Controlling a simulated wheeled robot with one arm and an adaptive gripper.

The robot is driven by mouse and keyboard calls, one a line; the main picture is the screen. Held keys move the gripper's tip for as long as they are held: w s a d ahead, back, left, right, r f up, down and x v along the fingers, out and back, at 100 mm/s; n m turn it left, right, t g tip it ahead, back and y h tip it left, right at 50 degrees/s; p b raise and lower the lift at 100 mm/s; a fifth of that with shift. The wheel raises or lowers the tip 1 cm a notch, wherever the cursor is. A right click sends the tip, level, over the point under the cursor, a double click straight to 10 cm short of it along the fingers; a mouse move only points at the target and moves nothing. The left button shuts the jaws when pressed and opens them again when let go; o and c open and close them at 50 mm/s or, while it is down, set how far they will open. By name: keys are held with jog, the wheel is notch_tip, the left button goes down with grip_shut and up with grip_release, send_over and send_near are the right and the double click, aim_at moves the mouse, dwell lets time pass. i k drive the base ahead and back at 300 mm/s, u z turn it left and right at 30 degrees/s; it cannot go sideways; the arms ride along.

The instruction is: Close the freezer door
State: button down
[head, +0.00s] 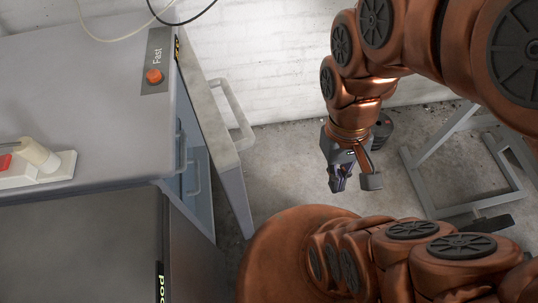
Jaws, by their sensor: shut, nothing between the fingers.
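The freezer (80,65) is a grey cabinet at the left, with a "Fast" label and a red-orange button on its top. Its door (207,105) stands open, swung out from the body, and its outer face carries a grey bar handle (238,112). Between door and body I see bluish inner parts (198,195) with handles. My gripper (343,184) points down over the floor, right of the door and apart from it. It is shut and empty. The lower part of the door and the hinge are hidden.
A dark grey cabinet (80,240) stands in the front left, beside the freezer. A white power strip (45,175) with a plug lies on the freezer top. A grey metal frame (440,135) stands on the right. Bare floor (285,165) lies between the door and my gripper.

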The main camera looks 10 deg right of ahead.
aim_at(225, 159)
jog(key=z, duration=0.05)
jog(key=k, duration=0.75)
jog(key=u, duration=1.3)
